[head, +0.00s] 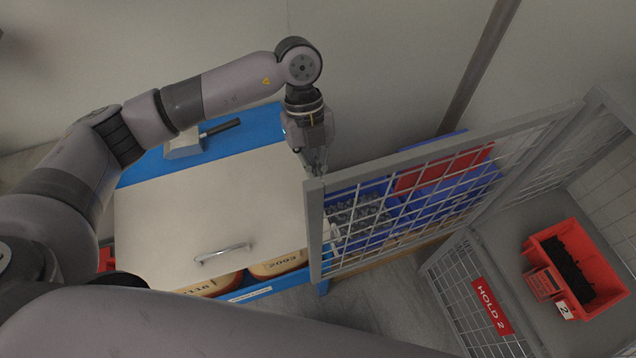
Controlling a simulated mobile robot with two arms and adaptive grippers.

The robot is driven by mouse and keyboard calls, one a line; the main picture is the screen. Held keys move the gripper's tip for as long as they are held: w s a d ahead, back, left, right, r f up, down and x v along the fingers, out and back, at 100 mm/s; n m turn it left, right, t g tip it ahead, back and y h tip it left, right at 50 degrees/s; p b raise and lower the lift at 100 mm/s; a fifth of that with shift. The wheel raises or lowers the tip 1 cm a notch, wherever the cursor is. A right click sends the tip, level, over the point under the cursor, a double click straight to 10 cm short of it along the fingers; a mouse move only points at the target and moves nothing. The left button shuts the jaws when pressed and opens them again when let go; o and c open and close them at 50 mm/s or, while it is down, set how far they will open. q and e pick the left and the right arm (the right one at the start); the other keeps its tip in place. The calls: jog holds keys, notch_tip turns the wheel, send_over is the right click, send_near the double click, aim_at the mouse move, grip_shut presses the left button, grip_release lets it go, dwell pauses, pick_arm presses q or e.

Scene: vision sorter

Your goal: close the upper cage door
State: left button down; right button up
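The upper cage door (314,232) is a grey-framed wire mesh panel. It stands swung open from the cage (612,110) at the right, with its free edge near the middle of the head view. A red plate (440,168) shows on its mesh. My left gripper (317,170) points down at the top corner of the door's free edge. Its fingertips are at or very close to the frame; I cannot tell if they touch, or whether they are open or shut. My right arm crosses the bottom of the view, and its gripper is out of view.
A red bin (535,245) with dark contents and a "2" tag sits on the cage shelf. A red "HOLD 2" sign (492,305) hangs on mesh below. Blue bins (470,192) stand behind the door. A blue cart with a pale lid (210,205) stands left.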

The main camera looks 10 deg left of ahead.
pick_arm(q)
jog(key=s+d+f+p, duration=0.4)
jog(key=s+f, duration=0.2)
jog(key=f, duration=0.1)
jog(key=shift+s+f, duration=0.15)
jog(key=shift+f, duration=0.2)
jog(key=shift+d, duration=0.1)
